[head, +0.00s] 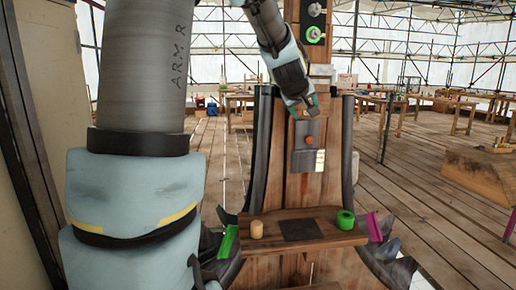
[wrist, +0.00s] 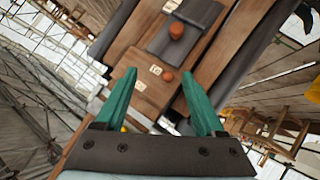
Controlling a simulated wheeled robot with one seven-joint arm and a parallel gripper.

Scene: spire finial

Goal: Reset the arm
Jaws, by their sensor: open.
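My gripper (head: 303,108) hangs at the end of my raised arm, in front of the upper part of a wooden spire post (head: 345,180). In the wrist view my gripper (wrist: 159,78) shows two green fingers spread apart, with nothing held between them.

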